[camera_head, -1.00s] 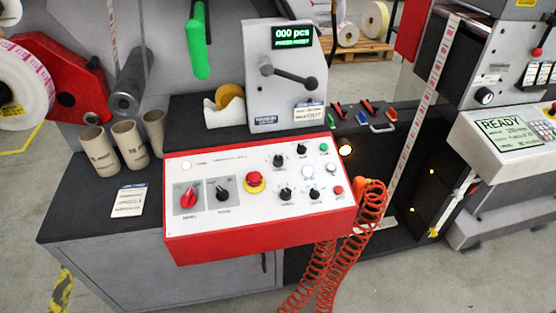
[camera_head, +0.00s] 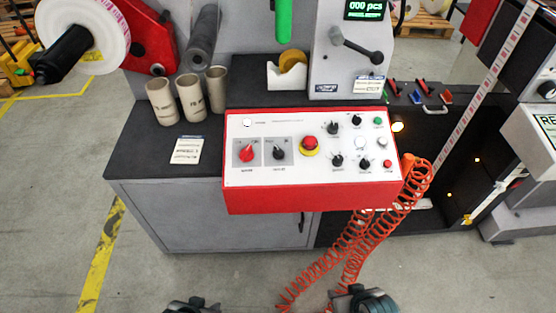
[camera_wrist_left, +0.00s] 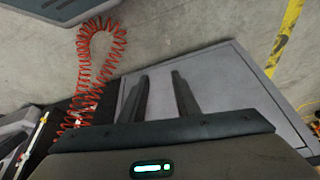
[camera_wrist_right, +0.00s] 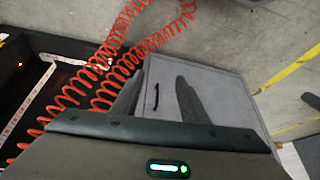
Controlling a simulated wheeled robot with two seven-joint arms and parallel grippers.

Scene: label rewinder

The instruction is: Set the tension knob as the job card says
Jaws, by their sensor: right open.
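The white control panel (camera_head: 314,177) with a red front edge carries several black knobs, including a group (camera_head: 333,128) on its right half. Their labels are too small to read, so I cannot tell which is the tension knob. A printed card (camera_head: 187,150) lies on the dark bench left of the panel; another card (camera_head: 369,85) is on the grey counter unit. Their text is unreadable. My left gripper (camera_head: 192,304) and right gripper (camera_head: 358,298) are at the bottom edge, well below the panel. Both look open and empty in the wrist views (camera_wrist_left: 160,92) (camera_wrist_right: 158,95).
A red selector (camera_head: 247,153), a black selector (camera_head: 279,152) and a red emergency button (camera_head: 309,144) sit on the panel. An orange coiled hose (camera_head: 372,235) hangs at its right. Cardboard cores (camera_head: 190,97) stand on the bench. The floor in front is clear.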

